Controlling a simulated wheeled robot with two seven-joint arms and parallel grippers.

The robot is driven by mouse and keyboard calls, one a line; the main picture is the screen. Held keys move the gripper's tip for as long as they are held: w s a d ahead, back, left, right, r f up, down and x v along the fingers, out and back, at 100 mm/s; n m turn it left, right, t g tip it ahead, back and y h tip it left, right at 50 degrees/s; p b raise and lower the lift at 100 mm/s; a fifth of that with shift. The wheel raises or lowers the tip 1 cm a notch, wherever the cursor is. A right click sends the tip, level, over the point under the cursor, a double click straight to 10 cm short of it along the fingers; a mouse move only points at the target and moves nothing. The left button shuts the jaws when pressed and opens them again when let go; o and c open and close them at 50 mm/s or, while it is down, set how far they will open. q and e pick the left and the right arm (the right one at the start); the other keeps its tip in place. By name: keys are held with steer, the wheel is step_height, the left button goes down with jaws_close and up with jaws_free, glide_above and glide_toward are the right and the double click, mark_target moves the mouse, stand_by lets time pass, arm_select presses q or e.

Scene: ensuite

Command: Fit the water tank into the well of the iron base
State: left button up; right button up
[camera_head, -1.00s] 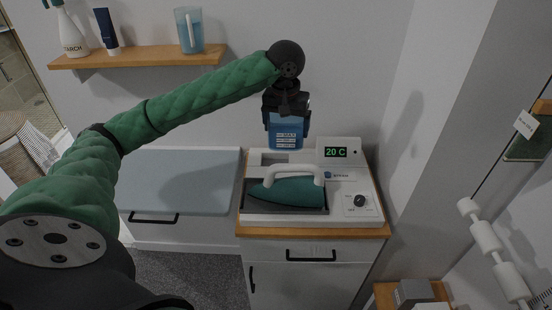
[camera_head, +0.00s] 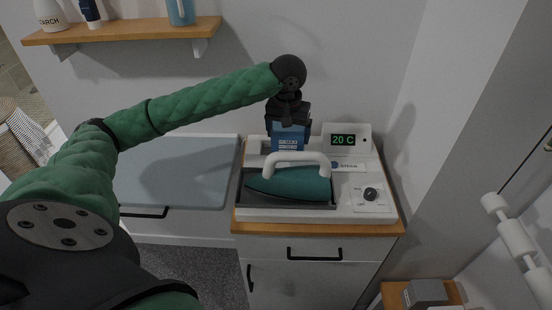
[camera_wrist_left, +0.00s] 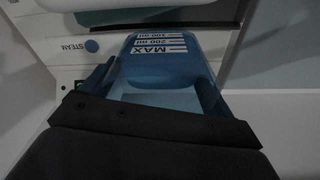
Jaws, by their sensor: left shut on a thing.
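The blue water tank (camera_head: 289,137), with white level marks, is upright over the back of the white iron base (camera_head: 290,215). My left gripper (camera_head: 288,117) is shut on its top. In the left wrist view the tank (camera_wrist_left: 165,60) shows its MAX and ml lines between the dark fingers. The tank's lower end is behind the iron's handle and hides most of the well, so I cannot tell how far it is in. The teal iron (camera_head: 290,184) with a white handle rests in the front of the base. My right gripper is not in view.
The base has a display reading 20 C (camera_head: 344,140) and a dial (camera_head: 370,193) on its right. It stands on a wood-topped cabinet (camera_head: 320,228) beside a grey-blue board (camera_head: 175,170). A shelf (camera_head: 125,30) with bottles and a jug is at upper left.

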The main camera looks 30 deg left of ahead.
arm_select(q)
steer(key=shift+f, duration=0.4)
steer(key=shift+w+a+f+p, duration=1)
steer(key=shift+w+a+f, duration=0.4)
steer(key=shift+f, duration=0.45)
steer(key=shift+w+a+f+p, duration=1)
steer(key=shift+a+f, duration=0.55)
steer(key=shift+f, duration=0.25)
steer(key=shift+w+a+f+p, duration=0.95)
steer(key=shift+w+a+f, duration=0.45)
steer(key=shift+f, duration=0.45)
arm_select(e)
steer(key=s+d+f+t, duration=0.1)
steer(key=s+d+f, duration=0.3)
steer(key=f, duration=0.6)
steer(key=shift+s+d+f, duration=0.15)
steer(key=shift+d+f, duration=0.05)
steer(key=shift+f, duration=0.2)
arm_select(q)
steer(key=shift+s+a, duration=0.1)
steer(key=o, duration=0.7)
steer(key=shift+f, duration=0.15)
steer(key=shift+o, duration=1.3)
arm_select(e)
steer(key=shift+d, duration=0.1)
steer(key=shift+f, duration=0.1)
